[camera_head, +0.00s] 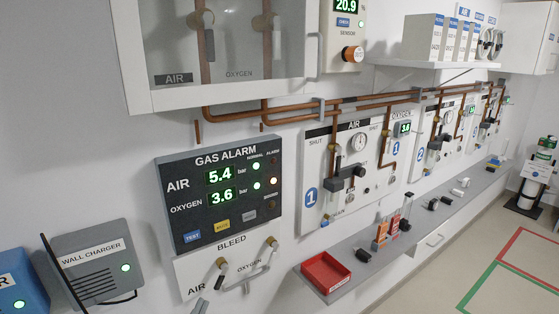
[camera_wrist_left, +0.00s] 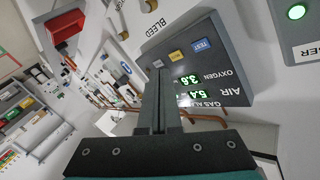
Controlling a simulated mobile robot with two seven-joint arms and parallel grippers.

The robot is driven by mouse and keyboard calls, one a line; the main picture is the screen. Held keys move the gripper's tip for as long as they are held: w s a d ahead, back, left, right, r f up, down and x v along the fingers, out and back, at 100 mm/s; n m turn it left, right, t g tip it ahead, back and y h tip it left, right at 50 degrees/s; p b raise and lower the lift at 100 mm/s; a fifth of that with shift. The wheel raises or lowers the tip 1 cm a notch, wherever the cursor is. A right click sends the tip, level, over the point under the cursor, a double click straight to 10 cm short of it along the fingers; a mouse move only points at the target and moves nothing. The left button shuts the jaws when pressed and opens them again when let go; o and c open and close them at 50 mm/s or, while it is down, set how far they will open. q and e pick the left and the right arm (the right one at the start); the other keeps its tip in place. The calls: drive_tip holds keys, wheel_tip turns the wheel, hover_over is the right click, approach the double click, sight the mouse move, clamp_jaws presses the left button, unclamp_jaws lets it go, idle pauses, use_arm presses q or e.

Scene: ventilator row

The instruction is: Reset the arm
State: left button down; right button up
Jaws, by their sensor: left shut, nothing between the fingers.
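My left gripper (camera_wrist_left: 158,70) is shut and empty in the left wrist view, its two dark fingers together in front of the gas alarm panel. In the head view only a small grey tip of the left gripper (camera_head: 200,306) shows at the bottom edge, below the bleed panel. The dark gas alarm panel (camera_head: 219,197) reads 5.4 bar air and 3.6 bar oxygen; it appears upside down in the left wrist view (camera_wrist_left: 222,72). I cannot tell whether the fingers touch anything. My right gripper is in neither view.
A bleed panel (camera_head: 232,268) with two valves sits under the alarm. A wall charger (camera_head: 92,268) is at left. A red tray (camera_head: 326,273) lies on the grey shelf (camera_head: 350,250). A glass-fronted cabinet (camera_head: 222,95) and copper pipes (camera_head: 290,117) are above. Open floor (camera_head: 440,270) lies at right.

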use_arm(q)
drive_tip(key=s+f+n+g+y, duration=0.1)
drive_tip(key=s+f+n+g, duration=0.15)
drive_tip(key=s+g, duration=0.75)
drive_tip(key=s+f+n+g, duration=0.2)
drive_tip(key=s+f+g, duration=0.1)
drive_tip(key=s, duration=1.3)
wheel_tip(320, 180, down, 32)
drive_tip(key=s+r+g+b, duration=0.1)
drive_tip(key=s+g+b, duration=0.1)
drive_tip(key=b, duration=0.7)
drive_tip(key=s+a+f+b, duration=0.1)
drive_tip(key=s+f+b, duration=0.3)
drive_tip(key=s+f, duration=0.3)
drive_tip(key=s+a+f+b, duration=0.1)
drive_tip(key=s+f+b, duration=0.4)
drive_tip(key=f, duration=1.1)
drive_tip(key=s, duration=0.3)
drive_tip(key=shift+s+a+g, duration=0.3)
drive_tip(key=shift+g, duration=0.1)
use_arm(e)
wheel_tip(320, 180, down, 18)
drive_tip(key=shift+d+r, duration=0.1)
